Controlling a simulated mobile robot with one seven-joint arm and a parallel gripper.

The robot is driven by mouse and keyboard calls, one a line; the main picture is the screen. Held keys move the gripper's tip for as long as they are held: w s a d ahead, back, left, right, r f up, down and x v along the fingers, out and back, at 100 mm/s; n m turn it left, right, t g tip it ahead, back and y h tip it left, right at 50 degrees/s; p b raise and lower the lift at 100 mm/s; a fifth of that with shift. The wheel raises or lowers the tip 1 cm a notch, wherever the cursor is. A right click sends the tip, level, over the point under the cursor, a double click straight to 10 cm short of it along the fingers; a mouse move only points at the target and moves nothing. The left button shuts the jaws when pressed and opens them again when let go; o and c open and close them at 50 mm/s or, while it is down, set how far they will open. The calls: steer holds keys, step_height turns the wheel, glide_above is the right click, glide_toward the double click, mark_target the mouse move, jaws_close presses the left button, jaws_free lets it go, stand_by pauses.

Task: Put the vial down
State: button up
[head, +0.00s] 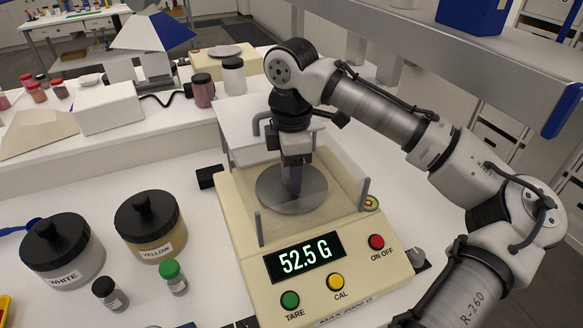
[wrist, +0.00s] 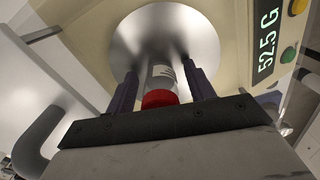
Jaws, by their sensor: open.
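The vial (wrist: 161,82), clear with a red cap, stands on the round metal pan (wrist: 128,32) of the balance in the wrist view. My gripper (wrist: 159,84) is open, with one finger on each side of the vial and a gap beside it. In the head view my gripper (head: 292,192) points down over the pan (head: 312,197), and its fingers hide the vial. The balance (head: 240,262) reads 52.5 G.
Jars marked WHITE (head: 62,252) and YELLOW (head: 150,228) stand left of the balance. Two small vials, black-capped (head: 110,294) and green-capped (head: 173,277), stand in front of them. Clear guard panels edge the pan. A shelf (head: 440,45) hangs at upper right.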

step_height(320, 180, up, 12)
steer(key=shift+r, duration=0.1)
steer(key=shift+s, duration=0.1)
stand_by(0.5)
